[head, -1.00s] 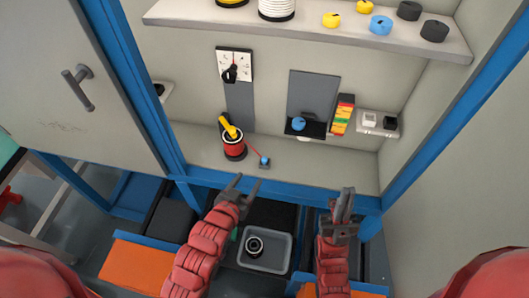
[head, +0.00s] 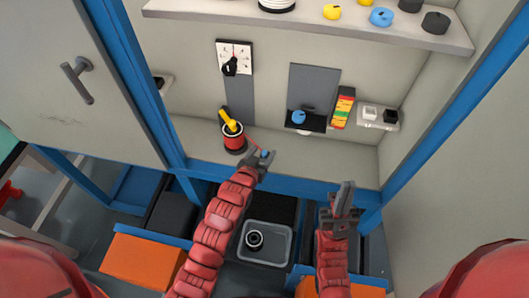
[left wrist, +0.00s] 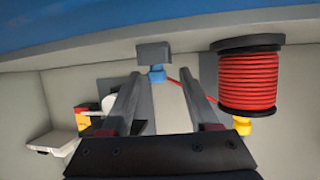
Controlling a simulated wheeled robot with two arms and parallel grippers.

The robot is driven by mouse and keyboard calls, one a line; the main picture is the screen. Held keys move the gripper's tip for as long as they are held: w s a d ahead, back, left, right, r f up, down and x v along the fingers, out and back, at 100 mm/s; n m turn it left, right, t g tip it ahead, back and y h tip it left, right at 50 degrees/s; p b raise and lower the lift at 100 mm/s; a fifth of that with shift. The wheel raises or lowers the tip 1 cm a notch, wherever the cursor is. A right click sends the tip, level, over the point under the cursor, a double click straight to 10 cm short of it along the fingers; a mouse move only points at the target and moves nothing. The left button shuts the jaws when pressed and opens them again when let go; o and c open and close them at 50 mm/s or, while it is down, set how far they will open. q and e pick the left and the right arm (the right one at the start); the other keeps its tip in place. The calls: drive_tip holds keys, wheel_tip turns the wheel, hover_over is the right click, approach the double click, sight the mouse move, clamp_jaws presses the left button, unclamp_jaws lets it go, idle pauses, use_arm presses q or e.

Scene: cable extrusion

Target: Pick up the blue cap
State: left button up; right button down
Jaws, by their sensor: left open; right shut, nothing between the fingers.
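A small blue piece (head: 265,153) sits at the end of the thin red cable from the red spool (head: 234,143). In the left wrist view the blue piece (left wrist: 157,75) lies against a dark grey block (left wrist: 154,52). My left gripper (head: 263,157) is open, its fingertips on either side of the blue piece; I cannot tell whether they touch it. Another blue cap-like piece (head: 298,117) sits on a black bracket, and a larger blue one (head: 381,17) lies on the upper shelf. My right gripper (head: 344,190) is shut and empty, in front of the bench edge.
The upper shelf (head: 300,27) also holds yellow and black pieces. A grey tray (head: 278,257) with a black ring-like part is below. Blue frame posts (head: 125,80) flank the bench; its right part is clear.

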sight(268, 147)
use_arm(q)
drive_tip(key=shift+p+x, duration=0.75)
drive_tip(key=shift+x, duration=1.35)
drive_tip(key=shift+d, duration=0.2)
drive_tip(key=shift+s, duration=0.1)
clamp_jaws()
